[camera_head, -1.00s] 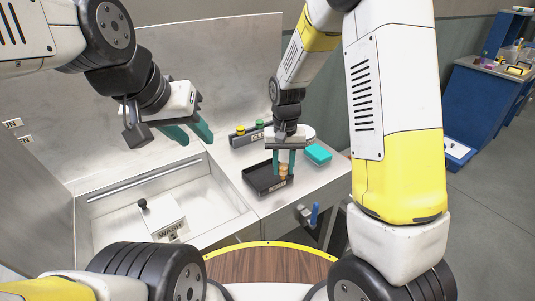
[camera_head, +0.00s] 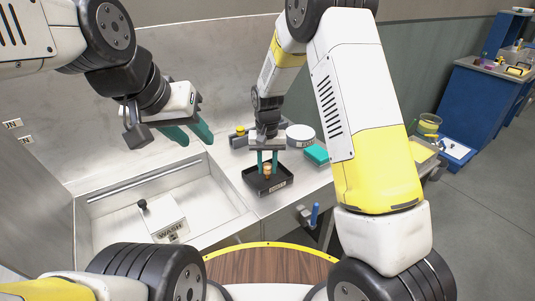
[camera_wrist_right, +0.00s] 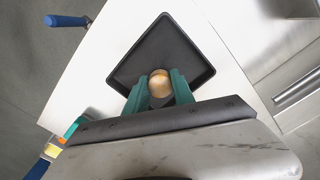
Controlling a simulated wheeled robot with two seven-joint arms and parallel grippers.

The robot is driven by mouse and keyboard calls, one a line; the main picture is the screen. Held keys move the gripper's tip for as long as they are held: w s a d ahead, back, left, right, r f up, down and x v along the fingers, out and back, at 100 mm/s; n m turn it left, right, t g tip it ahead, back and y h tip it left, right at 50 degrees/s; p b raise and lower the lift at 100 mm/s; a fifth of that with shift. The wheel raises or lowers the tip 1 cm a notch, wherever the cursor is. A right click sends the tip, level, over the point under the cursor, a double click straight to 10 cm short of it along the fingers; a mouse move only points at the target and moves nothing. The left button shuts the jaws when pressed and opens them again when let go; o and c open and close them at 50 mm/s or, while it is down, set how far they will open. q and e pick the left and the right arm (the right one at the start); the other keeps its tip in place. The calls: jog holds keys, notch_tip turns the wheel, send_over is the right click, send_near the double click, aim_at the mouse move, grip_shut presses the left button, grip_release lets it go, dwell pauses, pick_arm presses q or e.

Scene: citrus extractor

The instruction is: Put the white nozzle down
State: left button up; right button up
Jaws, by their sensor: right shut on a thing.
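My right gripper (camera_head: 267,168) has teal fingers pointing down over the black tray (camera_head: 252,179). It is shut on a small tan, round-topped piece (camera_wrist_right: 160,84), which looks tan rather than white. In the right wrist view the piece sits between both fingertips (camera_wrist_right: 160,90), within the outline of the black tray (camera_wrist_right: 158,50). I cannot tell whether the piece touches the tray floor. No plainly white nozzle is seen. My left gripper (camera_head: 190,133) is open and empty above the back of the sink.
A teal box (camera_head: 317,154) and a white round container (camera_head: 300,133) stand right of and behind the tray. A rack with a yellow knob (camera_head: 240,130) is behind it. The sink (camera_head: 105,205) lies left. A blue handle (camera_head: 315,212) sticks out at the counter front.

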aim_at(267, 165)
jog(key=shift+f, duration=0.15)
jog(key=o, duration=1)
jog(key=s+d+r+t+y, duration=0.1)
jog(key=s+d+r, duration=0.15)
jog(key=r, duration=0.75)
jog(key=s+d+r, duration=0.2)
jog(key=d+r, duration=0.1)
jog(key=r, duration=0.7)
jog(key=s+d+r+t, duration=0.1)
jog(key=s+d+r, duration=0.1)
jog(key=s, duration=0.4)
jog(key=s+d+r+t, duration=0.2)
jog(key=s+d+r, duration=0.1)
jog(key=s, duration=0.4)
jog(key=s+d+r+t+y, duration=0.1)
jog(key=s+d+r+t, duration=0.1)
jog(key=s+d, duration=0.2)
jog(key=shift+s+r, duration=0.25)
jog(key=shift+s, duration=1)
